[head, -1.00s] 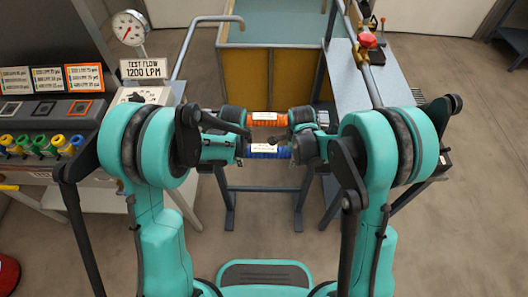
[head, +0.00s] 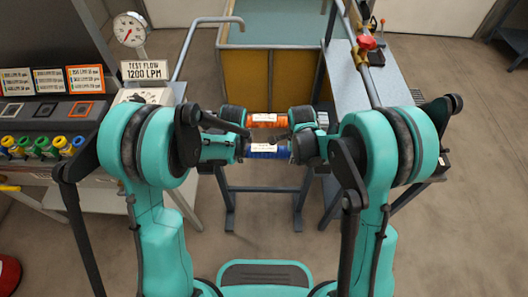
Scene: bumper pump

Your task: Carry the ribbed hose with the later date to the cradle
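An orange ribbed hose (head: 284,119) lies across the middle of the head view with a white label on it. A blue ribbed hose (head: 283,154) lies parallel to it on the near side, also with a white label. The dates are too small to read. My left gripper (head: 240,147) is at the left ends of the hoses and my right gripper (head: 294,145) at their right ends. My own wrists cover the hose ends and the fingers, so I cannot tell whether either gripper holds a hose. I cannot clearly make out the cradle.
A dark stand (head: 264,188) is below the hoses. A grey bench (head: 388,85) with a pipe and red valve (head: 367,42) is at right. A panel with colored caps (head: 40,146) and a gauge (head: 130,29) is at left. A yellow-sided water tank (head: 250,75) stands behind.

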